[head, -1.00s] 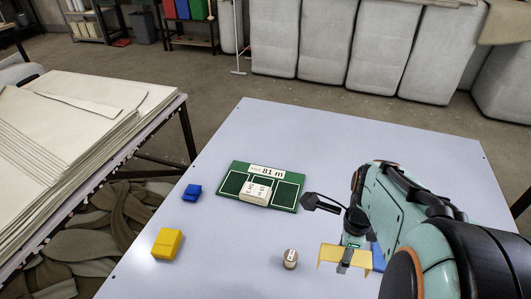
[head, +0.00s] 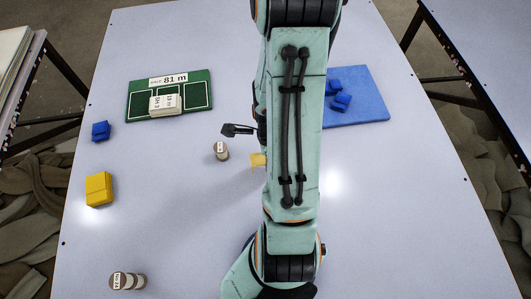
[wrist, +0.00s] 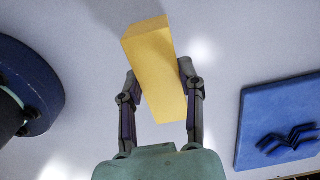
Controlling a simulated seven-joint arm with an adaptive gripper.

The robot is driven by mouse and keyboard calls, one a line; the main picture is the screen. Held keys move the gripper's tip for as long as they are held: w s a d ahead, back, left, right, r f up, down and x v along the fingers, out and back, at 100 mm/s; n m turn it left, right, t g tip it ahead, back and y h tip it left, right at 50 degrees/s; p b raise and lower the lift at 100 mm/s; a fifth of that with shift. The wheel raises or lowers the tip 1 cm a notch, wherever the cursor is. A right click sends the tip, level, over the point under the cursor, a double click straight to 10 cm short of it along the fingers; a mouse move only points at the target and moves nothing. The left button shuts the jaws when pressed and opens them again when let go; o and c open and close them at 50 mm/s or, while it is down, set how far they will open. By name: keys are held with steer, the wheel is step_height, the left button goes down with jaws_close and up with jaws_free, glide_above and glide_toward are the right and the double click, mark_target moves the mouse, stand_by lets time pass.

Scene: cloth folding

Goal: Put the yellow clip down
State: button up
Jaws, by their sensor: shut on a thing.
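My gripper (wrist: 158,85) is shut on a yellow clip (wrist: 150,50), a long yellow block tilted between the two fingers in the wrist view. The pale tabletop shows behind it; I cannot tell how high the clip is above it. In the head view a small part of the held yellow clip (head: 258,160) shows at the left edge of my arm, right of a small upright spool (head: 221,151). The rest of it and the fingertips are hidden by the arm. Another yellow piece (head: 98,188) sits on the table at the left.
A green board (head: 140,112) with a white block (head: 165,104) lies at the back left, beside a blue clip (head: 101,131). A blue mat (head: 365,108) with blue clips (head: 341,102) lies right of my arm. More spools (head: 128,281) lie front left. The right tabletop is clear.

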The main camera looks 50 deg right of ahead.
steer(key=shift+f, duration=1.5)
steer(key=shift+f, duration=0.15)
steer(key=o, duration=0.9)
